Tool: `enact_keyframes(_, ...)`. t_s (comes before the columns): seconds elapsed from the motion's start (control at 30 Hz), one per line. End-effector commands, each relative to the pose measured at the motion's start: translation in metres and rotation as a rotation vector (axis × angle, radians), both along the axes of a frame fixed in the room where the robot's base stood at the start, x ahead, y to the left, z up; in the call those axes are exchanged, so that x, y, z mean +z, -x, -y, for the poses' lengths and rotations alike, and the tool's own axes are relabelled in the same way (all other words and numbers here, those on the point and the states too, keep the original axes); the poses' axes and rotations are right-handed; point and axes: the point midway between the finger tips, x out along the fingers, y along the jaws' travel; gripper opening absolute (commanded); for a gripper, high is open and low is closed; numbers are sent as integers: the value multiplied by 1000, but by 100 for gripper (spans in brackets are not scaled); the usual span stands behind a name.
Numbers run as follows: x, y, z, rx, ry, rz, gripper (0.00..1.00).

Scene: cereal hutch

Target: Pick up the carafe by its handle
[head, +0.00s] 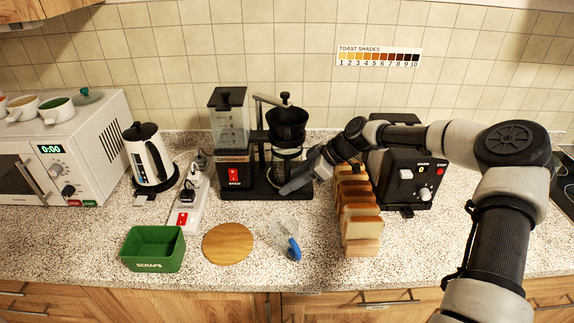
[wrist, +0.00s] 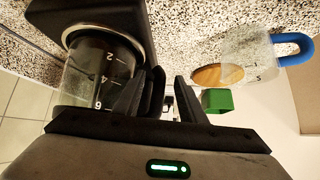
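The glass carafe (head: 285,168) sits in the black coffee maker under the black filter cone, partly hidden by my gripper. In the wrist view the carafe (wrist: 97,68) is at the left, with white number marks and a metal rim. My gripper (head: 294,182) is at the carafe's right front side. In the wrist view my gripper (wrist: 170,85) shows two dark fingers with a gap between them. The left finger is close beside the carafe. The handle is hard to tell from the dark finger, and I see no clear grip on it.
Bread slices (head: 358,215) stand in a row right of my gripper, before a black toaster (head: 405,180). A clear measuring cup with a blue handle (head: 293,248), a round wooden board (head: 228,243) and a green scraps bin (head: 153,248) lie in front. A kettle (head: 150,155) is left.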

Motion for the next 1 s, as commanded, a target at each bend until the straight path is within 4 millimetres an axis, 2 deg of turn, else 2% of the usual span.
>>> enact_keyframes(0.1,-10,-2,-10,1,0,-1,37)
enact_keyframes(0.33,-12,-2,-11,-1,0,1,37)
enact_keyframes(0.5,-12,-2,-11,-1,0,1,8)
enact_keyframes(0.57,-12,-2,-11,-1,0,1,0)
enact_keyframes(1.0,-10,-3,-11,-1,0,3,0)
